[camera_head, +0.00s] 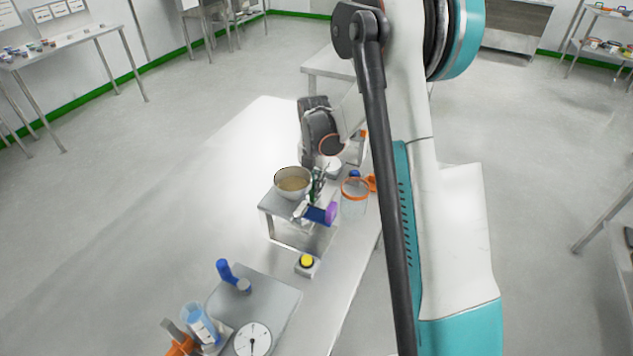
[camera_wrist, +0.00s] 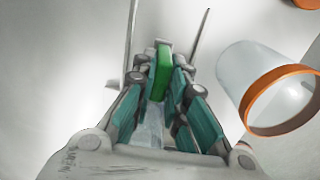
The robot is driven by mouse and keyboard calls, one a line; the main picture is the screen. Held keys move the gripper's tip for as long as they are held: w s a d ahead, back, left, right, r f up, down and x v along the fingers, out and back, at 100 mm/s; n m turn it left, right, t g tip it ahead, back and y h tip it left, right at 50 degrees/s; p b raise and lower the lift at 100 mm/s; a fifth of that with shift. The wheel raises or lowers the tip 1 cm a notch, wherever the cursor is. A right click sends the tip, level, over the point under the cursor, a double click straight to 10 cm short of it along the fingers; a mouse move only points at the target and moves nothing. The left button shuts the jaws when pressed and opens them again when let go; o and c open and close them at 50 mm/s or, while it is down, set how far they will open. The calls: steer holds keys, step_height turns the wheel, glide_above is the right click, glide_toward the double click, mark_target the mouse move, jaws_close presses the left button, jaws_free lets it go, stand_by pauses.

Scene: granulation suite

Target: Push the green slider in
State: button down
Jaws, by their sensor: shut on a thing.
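The green slider (camera_wrist: 162,74) is a small upright green block. In the wrist view it sits between the fingertips of my gripper (camera_wrist: 161,78), which is shut on it. In the head view my gripper (camera_head: 317,190) is small and partly hidden, just right of a bowl on a low metal stand. The slider cannot be clearly told from the fingers there. How far in the slider sits cannot be told.
The bowl (camera_head: 293,183) with tan contents stands on the metal stand (camera_head: 283,211). A clear container with an orange rim (camera_head: 355,188) is close on the right, also in the wrist view (camera_wrist: 255,85). A yellow button (camera_head: 306,261) and a dial (camera_head: 253,339) lie nearer.

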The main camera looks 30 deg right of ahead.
steer(key=c, duration=1.6)
jaws_free()
step_height(320, 180, up, 12)
